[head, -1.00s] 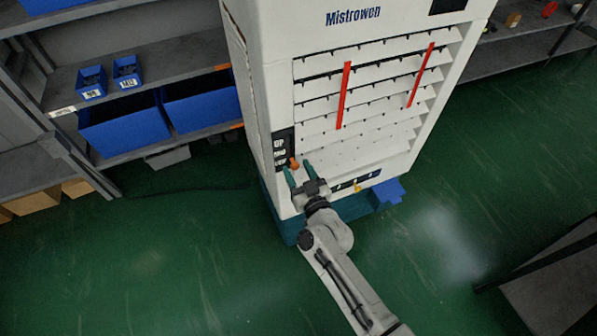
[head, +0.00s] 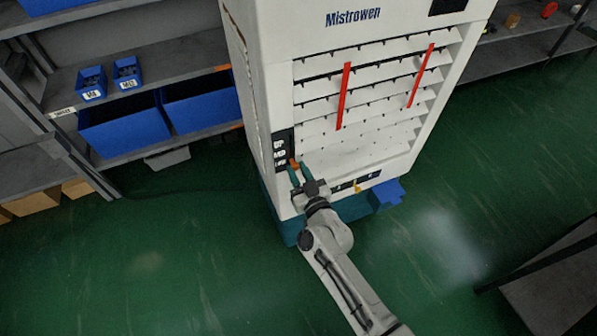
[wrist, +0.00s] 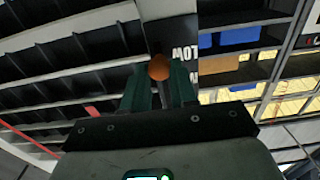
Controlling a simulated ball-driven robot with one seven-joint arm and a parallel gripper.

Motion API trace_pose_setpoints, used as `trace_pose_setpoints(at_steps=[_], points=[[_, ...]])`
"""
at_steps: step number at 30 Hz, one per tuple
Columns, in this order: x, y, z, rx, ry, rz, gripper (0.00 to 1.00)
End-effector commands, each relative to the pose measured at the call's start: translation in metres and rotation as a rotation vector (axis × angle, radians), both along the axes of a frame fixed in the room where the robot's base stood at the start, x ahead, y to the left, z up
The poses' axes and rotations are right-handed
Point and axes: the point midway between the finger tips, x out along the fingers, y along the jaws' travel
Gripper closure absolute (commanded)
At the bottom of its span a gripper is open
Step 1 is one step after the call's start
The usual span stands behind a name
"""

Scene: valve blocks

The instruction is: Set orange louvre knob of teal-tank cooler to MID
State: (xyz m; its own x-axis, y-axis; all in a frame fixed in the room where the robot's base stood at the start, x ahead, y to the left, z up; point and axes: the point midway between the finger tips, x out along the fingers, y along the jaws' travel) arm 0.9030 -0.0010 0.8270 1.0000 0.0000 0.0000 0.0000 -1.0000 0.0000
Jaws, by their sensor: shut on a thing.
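The cooler (head: 335,181) is a tall white cabinet marked Mistrowen, with a teal tank (head: 287,226) at its base. Its orange louvre knob (head: 294,163) sits at the right edge of a black label panel (head: 281,146) reading UP, MID and LOW. The knob is near the panel's lower end, around the LOW mark. My gripper (head: 300,174) reaches up from below, its green fingers shut on the knob. In the wrist view the orange knob (wrist: 158,68) shows at the fingertips, with letters of the LOW mark beside it. The fingers partly hide the knob.
White louvre slats (head: 380,95) with two red strips fill the cooler's front. Shelves with blue bins (head: 125,125) stand at the left. A dark-edged table (head: 555,265) is at the lower right. The green floor between is clear.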

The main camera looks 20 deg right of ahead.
Motion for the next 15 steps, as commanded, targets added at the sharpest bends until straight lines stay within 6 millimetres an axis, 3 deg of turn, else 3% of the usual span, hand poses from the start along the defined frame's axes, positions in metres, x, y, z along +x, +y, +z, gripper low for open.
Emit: trace_pose_setpoints(at_steps=[8,15], points=[[0.000,0.000,0.004,0.000,0.000,0.000,1.00],[0.000,0.000,0.028,-0.001,0.001,0.000,1.00]])
